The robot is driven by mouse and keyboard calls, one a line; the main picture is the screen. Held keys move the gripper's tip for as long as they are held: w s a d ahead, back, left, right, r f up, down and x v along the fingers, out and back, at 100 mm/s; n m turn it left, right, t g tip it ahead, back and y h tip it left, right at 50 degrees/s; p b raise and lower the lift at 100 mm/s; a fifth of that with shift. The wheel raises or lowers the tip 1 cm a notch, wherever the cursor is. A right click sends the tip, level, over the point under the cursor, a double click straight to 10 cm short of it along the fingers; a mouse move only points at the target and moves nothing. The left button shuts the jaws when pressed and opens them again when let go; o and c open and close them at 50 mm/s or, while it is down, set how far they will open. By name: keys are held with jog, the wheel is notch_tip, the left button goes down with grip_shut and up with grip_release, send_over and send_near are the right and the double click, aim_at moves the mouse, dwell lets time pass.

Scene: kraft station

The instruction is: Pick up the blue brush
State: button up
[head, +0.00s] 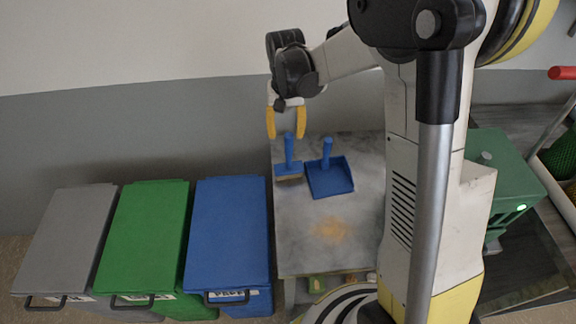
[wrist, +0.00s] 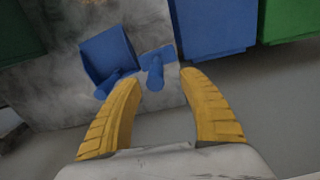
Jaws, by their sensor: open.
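The blue brush (head: 289,160) rests on the grey table top (head: 305,255), its handle pointing up and pale bristles below. A blue dustpan (head: 330,178) lies just right of it. My gripper (head: 286,123) has yellow fingers and is open, above the brush's handle in the head view. In the wrist view the brush (wrist: 154,72) shows beyond the open fingers (wrist: 158,85), between and ahead of them, with the dustpan (wrist: 108,58) to its left. Nothing is held. I cannot tell the exact gap between fingers and handle.
Grey (head: 65,240), green (head: 143,240) and blue (head: 228,235) lidded bins stand left of the table. A sandy patch (head: 332,230) lies on the table top. A green box (head: 497,165) stands at right, behind my arm. The wall is close behind the table.

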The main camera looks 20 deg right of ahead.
aim_at(289, 148)
jog(key=f, duration=0.2)
jog(key=f+b, duration=0.1)
jog(key=f, duration=0.1)
jog(key=d+f+b, duration=0.1)
jog(key=f, duration=0.2)
jog(key=shift+f, duration=0.1)
jog(key=shift+a, duration=0.1)
grip_shut()
